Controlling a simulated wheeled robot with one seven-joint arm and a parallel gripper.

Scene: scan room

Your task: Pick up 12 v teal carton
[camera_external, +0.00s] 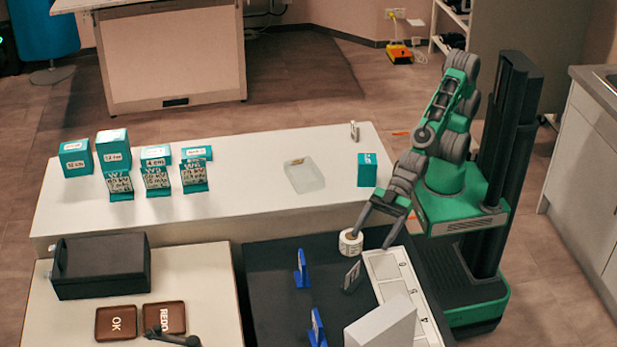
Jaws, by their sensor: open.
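Several teal cartons with white labels stand on the long white table. The one whose label seems to read 12 v (113,151) is second from the left in the back row, upright; its lettering is small and hard to be sure of. My gripper (371,240) is open and empty, pointing down on the right side, over the dark bench near a white roll. It is far to the right of that carton.
Teal cartons (75,158) and (156,157) flank the labelled one, with teal stands holding written cards (119,184) in front. A clear tray (304,174) lies mid-table. The white roll (350,243), blue holders (301,270) and a pale block (381,325) occupy the dark bench.

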